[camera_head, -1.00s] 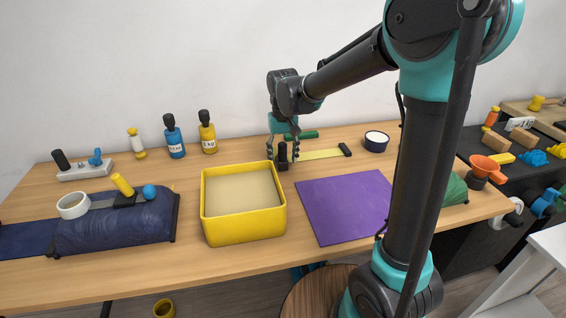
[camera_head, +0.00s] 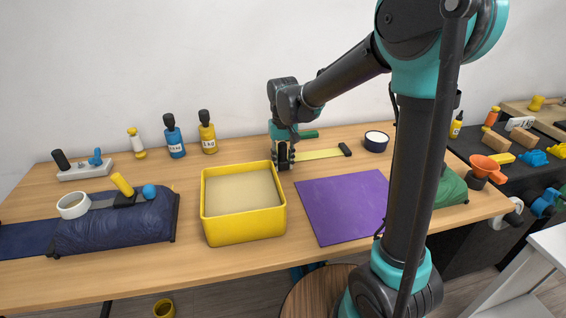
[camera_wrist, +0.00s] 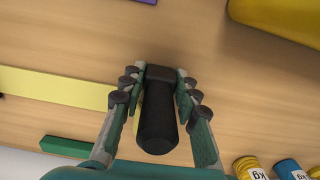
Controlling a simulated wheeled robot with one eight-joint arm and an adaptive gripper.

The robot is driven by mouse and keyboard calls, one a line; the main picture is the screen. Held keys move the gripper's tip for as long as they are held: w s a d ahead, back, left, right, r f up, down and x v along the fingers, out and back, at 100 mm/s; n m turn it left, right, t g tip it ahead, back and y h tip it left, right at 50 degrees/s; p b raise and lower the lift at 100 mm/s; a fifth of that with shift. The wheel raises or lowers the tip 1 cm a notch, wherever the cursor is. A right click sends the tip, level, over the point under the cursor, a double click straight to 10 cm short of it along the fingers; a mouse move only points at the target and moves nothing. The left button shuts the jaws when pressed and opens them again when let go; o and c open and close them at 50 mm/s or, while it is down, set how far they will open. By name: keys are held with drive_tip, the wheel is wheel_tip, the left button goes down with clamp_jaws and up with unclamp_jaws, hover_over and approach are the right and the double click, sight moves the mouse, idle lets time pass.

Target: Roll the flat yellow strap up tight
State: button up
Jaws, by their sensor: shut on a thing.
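The flat yellow strap (camera_head: 322,154) lies stretched out on the table behind the purple mat, with a small black piece (camera_head: 345,149) at its right end. At its left end stands a black cylinder (camera_wrist: 158,118), seen in the wrist view between the fingers. My gripper (camera_head: 285,158) is down at the table, its fingers shut on the black cylinder from both sides. In the wrist view the strap (camera_wrist: 55,88) runs left from the cylinder, flat on the wood. The fingers hide part of the join between strap and cylinder.
A yellow bin (camera_head: 243,225) stands in front of my gripper, left of the purple mat (camera_head: 343,207). A green bar (camera_wrist: 65,147) lies just behind the strap. A dark round bowl (camera_head: 376,141) stands to the right. Several bottles stand at the back left.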

sight(338, 162)
drive_tip(key=shift+w+d, duration=0.55)
drive_tip(key=shift+d, duration=1.4)
drive_tip(key=shift+w+d, duration=0.55)
drive_tip(key=shift+d, duration=1.35)
drive_tip(key=shift+w+d, duration=0.55)
drive_tip(key=shift+d, duration=1.4)
clamp_jaws()
drive_tip(key=shift+w+d, duration=0.4)
drive_tip(key=shift+d, duration=0.9)
drive_tip(key=shift+w+d, duration=0.35)
drive_tip(key=shift+d, duration=0.95)
drive_tip(key=shift+w+d, duration=0.4)
drive_tip(key=shift+d, duration=0.9)
drive_tip(key=o, duration=1.3)
unclamp_jaws()
drive_tip(key=shift+c, duration=0.2)
